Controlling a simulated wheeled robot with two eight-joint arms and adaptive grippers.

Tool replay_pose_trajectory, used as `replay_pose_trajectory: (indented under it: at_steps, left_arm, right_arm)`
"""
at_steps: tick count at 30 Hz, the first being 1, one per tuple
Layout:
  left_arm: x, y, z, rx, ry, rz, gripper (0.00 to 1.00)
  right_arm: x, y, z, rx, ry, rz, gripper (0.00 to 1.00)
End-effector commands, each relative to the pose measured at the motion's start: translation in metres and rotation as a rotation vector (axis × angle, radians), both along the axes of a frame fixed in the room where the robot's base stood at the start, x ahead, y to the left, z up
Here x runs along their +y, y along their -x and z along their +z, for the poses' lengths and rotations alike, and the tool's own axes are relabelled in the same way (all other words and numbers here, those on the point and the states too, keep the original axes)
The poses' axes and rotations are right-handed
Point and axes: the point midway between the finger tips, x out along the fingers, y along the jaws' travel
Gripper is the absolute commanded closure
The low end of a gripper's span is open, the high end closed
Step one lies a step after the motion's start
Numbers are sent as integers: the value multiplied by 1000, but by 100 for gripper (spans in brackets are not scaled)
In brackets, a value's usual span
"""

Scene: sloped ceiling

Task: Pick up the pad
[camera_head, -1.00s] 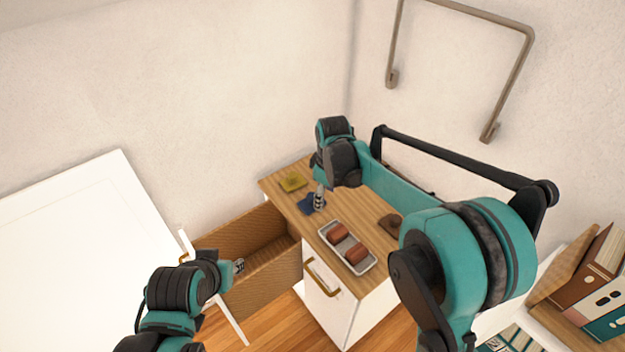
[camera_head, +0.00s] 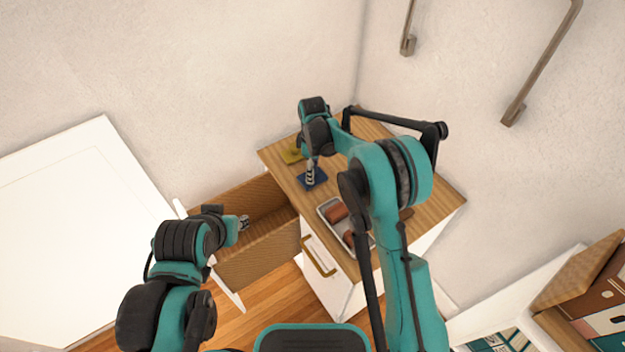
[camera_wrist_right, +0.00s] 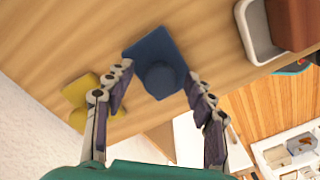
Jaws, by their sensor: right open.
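A blue square pad with a round knob (camera_wrist_right: 152,50) lies on the wooden cabinet top; it also shows in the head view (camera_head: 319,181). My right gripper (camera_head: 310,183) is over it, pointing down. In the right wrist view the open fingers (camera_wrist_right: 158,82) stand on either side of the knob, with nothing held. I cannot tell the exact height gap. A similar yellow piece (camera_head: 292,155) lies behind it, near the cabinet's far left edge, and shows in the wrist view (camera_wrist_right: 88,98). My left gripper (camera_head: 244,223) is by the open drawer; its fingers are too small to read.
A light tray (camera_head: 327,206) with reddish-brown blocks (camera_head: 336,213) sits on the cabinet top (camera_head: 425,190), partly behind my right arm. The drawer (camera_head: 255,240) stands open at the left. A shelf with binders (camera_head: 600,300) is at the lower right.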

Motion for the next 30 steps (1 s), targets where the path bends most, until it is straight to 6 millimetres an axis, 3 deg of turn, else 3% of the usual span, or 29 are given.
replay_pose_trajectory:
  at_steps: [2,8,14,15,25,30]
  left_arm:
    - [0,0,-5,0,0,0,68]
    - [0,0,-3,0,0,0,68]
    - [0,0,-3,0,0,0,68]
    - [0,0,-3,0,0,0,68]
    - [0,0,-2,0,0,0,68]
    - [0,0,5,0,0,0,68]
  right_arm:
    - [0,0,-9,0,0,0,45]
    - [0,0,-8,0,0,0,45]
    - [0,0,-8,0,0,0,95]
    - [0,0,-8,0,0,0,99]
    - [0,0,-6,0,0,0,99]
    - [0,0,8,0,0,0,99]
